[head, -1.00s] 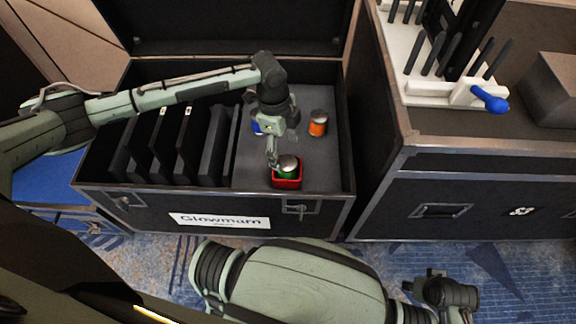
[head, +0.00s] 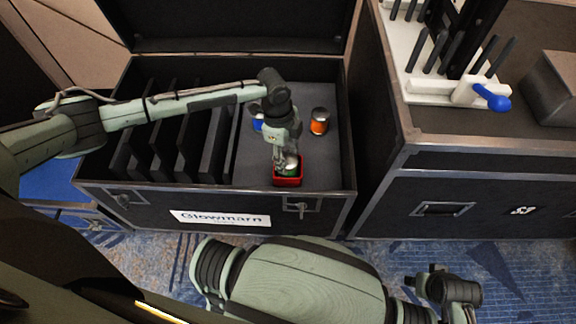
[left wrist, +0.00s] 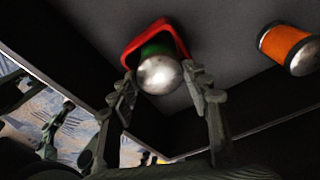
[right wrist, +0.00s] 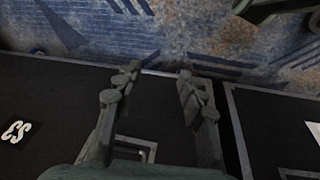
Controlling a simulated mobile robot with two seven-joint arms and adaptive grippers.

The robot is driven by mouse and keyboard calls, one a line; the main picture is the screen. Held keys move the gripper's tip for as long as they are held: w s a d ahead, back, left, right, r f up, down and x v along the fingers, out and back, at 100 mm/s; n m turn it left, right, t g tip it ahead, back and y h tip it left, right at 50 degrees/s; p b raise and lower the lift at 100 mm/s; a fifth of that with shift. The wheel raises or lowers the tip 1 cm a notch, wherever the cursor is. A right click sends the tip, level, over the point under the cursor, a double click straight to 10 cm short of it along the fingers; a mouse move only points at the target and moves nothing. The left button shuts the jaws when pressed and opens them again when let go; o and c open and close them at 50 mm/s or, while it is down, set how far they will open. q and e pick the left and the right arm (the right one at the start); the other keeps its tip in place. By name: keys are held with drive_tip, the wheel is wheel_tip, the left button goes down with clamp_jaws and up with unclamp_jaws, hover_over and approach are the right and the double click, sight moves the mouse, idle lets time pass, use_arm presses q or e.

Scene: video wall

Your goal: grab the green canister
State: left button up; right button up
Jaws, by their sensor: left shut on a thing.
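The green canister (head: 291,170) has a silver domed top and stands in a small red square holder (head: 289,183) at the front of the case's right compartment. In the left wrist view the silver top and a strip of green on the canister (left wrist: 157,65) show inside the red rim (left wrist: 178,37). My left gripper (head: 285,161) reaches down from above, its fingers on either side of the canister and shut on it; the exact contact is hard to see. My right gripper (right wrist: 160,72) is open and empty, over the floor and a dark case front.
An orange canister (head: 319,122) and a partly hidden blue one (head: 257,122) stand behind in the same compartment. Dark upright panels (head: 205,145) fill the case's left side. A second case (head: 480,190) with a white tool rack (head: 440,92) stands at right.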

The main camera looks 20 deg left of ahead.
use_arm(q)
clamp_jaws()
